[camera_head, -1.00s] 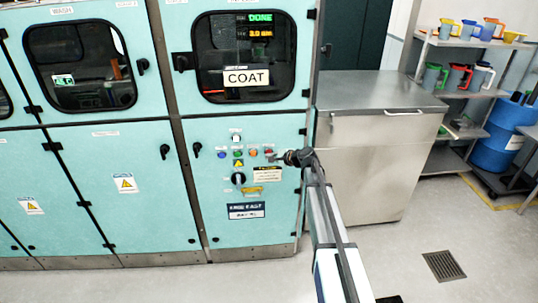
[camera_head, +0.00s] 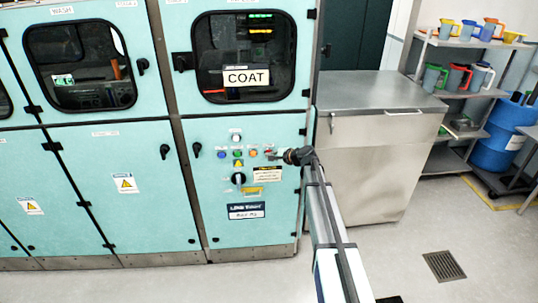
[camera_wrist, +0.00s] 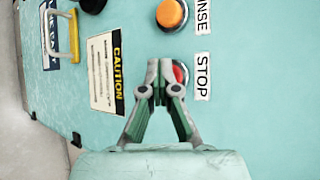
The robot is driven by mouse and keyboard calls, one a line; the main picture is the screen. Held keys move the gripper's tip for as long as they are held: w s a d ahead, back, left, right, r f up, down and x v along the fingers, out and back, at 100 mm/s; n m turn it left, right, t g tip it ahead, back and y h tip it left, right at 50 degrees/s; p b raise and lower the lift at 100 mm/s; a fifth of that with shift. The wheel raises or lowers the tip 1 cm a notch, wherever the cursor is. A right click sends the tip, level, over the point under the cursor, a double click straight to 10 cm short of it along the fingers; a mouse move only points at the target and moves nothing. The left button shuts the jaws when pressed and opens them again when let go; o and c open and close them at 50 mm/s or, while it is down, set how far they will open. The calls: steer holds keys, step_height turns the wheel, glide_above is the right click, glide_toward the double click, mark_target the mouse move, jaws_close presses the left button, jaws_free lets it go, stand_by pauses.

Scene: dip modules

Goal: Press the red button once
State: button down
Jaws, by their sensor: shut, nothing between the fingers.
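The red button (camera_wrist: 181,74) is on the pale teal panel beside a label reading STOP (camera_wrist: 203,77). In the wrist view, the fingertips partly cover it; its right part shows. It also shows small in the head view (camera_head: 268,150), in the row of buttons on the machine front. My gripper (camera_wrist: 160,72) is shut and empty, its tips over the left part of the button in the picture. I cannot tell whether they touch it. In the head view, my gripper (camera_head: 275,155) is at the panel, right by the red button.
An orange button (camera_wrist: 172,14) with a RINSE label is close by. A caution label (camera_wrist: 105,73) and a yellow handle (camera_wrist: 73,35) are also on the panel. A steel cabinet (camera_head: 365,155) stands right of the machine (camera_head: 225,195).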

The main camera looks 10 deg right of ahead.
steer(key=shift+s, duration=0.85)
steer(key=s+b, duration=0.1)
steer(key=s, duration=0.4)
steer(key=shift+a, duration=0.2)
stand_by(0.8)
